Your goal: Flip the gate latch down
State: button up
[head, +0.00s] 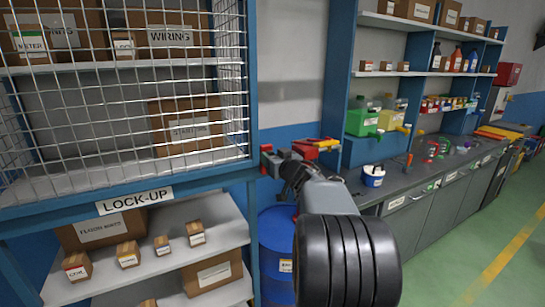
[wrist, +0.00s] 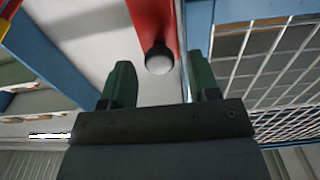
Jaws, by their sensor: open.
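A red bar (wrist: 154,20), which looks like the gate latch, enters from the top of the wrist view and ends in a dark collar with a pale round tip (wrist: 160,60). My gripper (wrist: 162,88) has its two dark green fingers apart, one on each side of the bar's line. The tip lies ahead of the gap, and I see no grip on it. In the head view my gripper (head: 278,162) is at the right post of the lock-up cage (head: 252,100), partly hidden by my arm. Red parts show beside it, but I cannot tell which is the latch.
A thin metal edge (wrist: 184,60) runs close to the right finger. A blue drum (head: 277,235) stands below my arm. A grey workbench (head: 420,165) with bins and a white tub (head: 373,176) is on the right. The green floor (head: 440,270) there is clear.

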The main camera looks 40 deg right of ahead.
jog(key=shift+w, duration=0.3)
grip_shut()
dwell(0.5)
